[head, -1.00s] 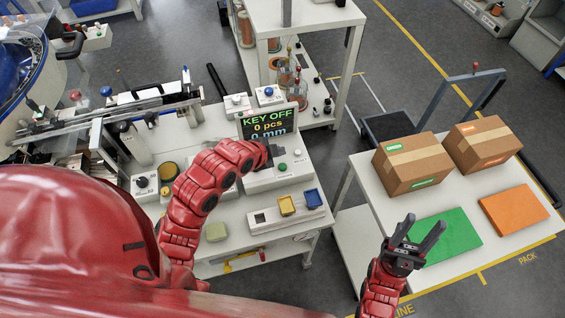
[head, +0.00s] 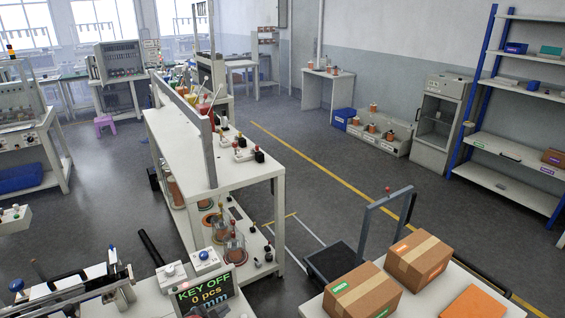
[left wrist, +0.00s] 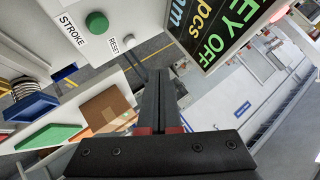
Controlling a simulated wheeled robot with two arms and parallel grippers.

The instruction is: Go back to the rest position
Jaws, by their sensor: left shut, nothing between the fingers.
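My left gripper (left wrist: 160,100) shows in the left wrist view, its dark fingers together with nothing between them. It is close to the machine panel (left wrist: 75,30), which has a green STROKE button (left wrist: 96,22) and a white RESET button (left wrist: 128,40). The KEY OFF display (left wrist: 215,30) is just beyond the fingers at the upper right. It also shows at the bottom of the head view (head: 205,292). My right gripper is out of view.
Two cardboard boxes (head: 362,292) and an orange mat (head: 474,303) are on the white table at lower right. A trolley with an upright handle (head: 385,215) stands behind them. A white shelf bench (head: 225,165) stands in the middle. The floor to its right is mostly clear.

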